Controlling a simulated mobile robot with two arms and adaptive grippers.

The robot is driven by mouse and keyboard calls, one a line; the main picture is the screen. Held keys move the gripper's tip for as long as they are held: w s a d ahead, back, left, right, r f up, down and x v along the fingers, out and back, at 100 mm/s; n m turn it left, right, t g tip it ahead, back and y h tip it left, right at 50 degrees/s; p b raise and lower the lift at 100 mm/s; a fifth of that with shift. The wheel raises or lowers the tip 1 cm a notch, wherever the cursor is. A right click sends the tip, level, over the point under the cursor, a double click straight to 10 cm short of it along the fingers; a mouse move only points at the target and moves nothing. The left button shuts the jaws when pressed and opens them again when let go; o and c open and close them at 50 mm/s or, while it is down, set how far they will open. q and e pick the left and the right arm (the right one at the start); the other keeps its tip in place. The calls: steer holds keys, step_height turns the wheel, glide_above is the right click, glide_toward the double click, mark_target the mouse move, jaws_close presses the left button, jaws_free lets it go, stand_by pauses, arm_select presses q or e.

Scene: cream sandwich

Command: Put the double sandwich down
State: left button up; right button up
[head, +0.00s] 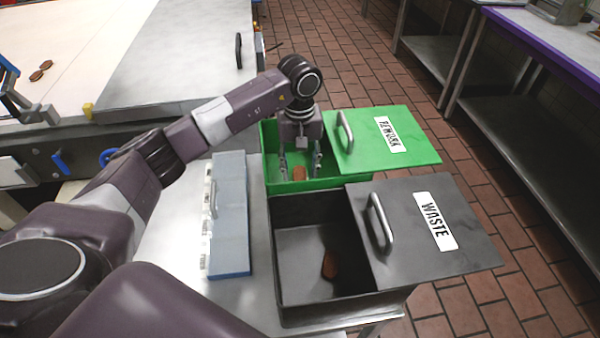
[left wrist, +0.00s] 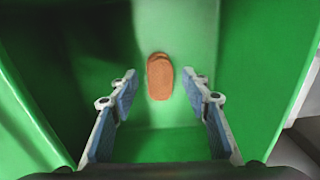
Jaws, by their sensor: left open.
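The double sandwich (left wrist: 160,76) is brown and oblong and lies on the floor of the green REWORK bin, ahead of my left fingertips in the left wrist view. It also shows in the head view (head: 299,173) below my left gripper (head: 300,165). The left gripper (left wrist: 160,92) is open, pointing down inside the green bin (head: 342,184), with its two fingers apart and nothing between them. My right gripper is not in view.
A black WASTE bin (head: 290,205) stands in front of the green one, with a brown cookie (head: 329,265) inside. Both lids are slid to the right. A blue-grey block (head: 230,225) lies left of the bins.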

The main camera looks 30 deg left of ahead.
mark_target(300, 177)
arm_select(q)
step_height(300, 177, up, 10)
steer(key=b, duration=0.1)
steer(key=shift+r, duration=0.2)
steer(key=shift+r, duration=0.1)
stand_by(0.3)
